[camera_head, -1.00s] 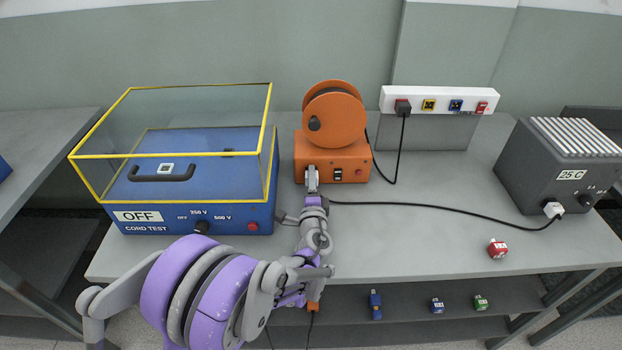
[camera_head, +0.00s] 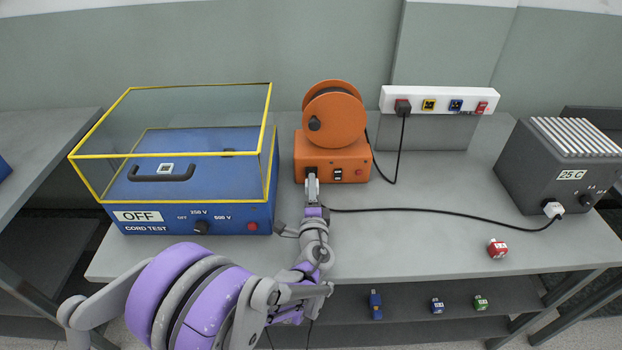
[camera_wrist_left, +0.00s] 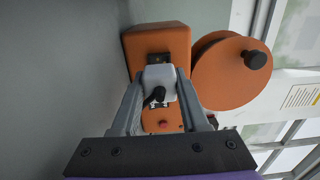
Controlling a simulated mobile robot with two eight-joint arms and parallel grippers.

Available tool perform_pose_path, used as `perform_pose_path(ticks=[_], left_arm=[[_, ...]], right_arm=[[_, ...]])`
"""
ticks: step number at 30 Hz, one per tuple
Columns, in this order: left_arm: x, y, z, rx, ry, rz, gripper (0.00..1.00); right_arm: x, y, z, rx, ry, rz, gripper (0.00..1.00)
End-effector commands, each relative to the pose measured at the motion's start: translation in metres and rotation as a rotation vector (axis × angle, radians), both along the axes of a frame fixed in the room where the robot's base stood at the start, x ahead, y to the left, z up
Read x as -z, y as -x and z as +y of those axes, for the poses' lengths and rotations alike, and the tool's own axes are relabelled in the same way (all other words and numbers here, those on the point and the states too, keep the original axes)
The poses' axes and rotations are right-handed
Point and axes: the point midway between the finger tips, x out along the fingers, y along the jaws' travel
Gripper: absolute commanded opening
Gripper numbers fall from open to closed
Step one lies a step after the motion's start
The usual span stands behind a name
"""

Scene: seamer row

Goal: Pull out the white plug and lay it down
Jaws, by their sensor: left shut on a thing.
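The white plug (camera_wrist_left: 158,80) is between the fingers of my left gripper (camera_head: 312,187), which is shut on it. A black cord stub shows at its near end in the left wrist view. The plug is in front of the orange reel unit (camera_head: 345,158), whose dark socket (camera_head: 311,171) now shows just beyond the fingertips. The wrist view also shows the socket (camera_wrist_left: 158,58) at the plug's far edge; whether the pins are fully clear is hard to see. My right gripper is not in view.
A blue cord tester (camera_head: 150,218) with a yellow-edged clear cover stands left. A grey 25 C box (camera_head: 545,175) with another white plug (camera_head: 553,209) stands right. A black cord (camera_head: 440,211) crosses the bench.

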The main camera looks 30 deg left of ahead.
Motion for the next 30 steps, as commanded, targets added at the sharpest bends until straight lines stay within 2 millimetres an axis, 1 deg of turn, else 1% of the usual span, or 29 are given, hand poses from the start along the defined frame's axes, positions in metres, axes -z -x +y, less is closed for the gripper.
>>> perform_pose_path(ticks=[18,30], left_arm=[[0.0,0.021,-0.013,0.0,-0.001,0.001,0.0],[0.0,0.022,-0.014,0.0,0.002,0.0,0.0]], right_arm=[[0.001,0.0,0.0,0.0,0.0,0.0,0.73],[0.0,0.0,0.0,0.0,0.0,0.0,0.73]])
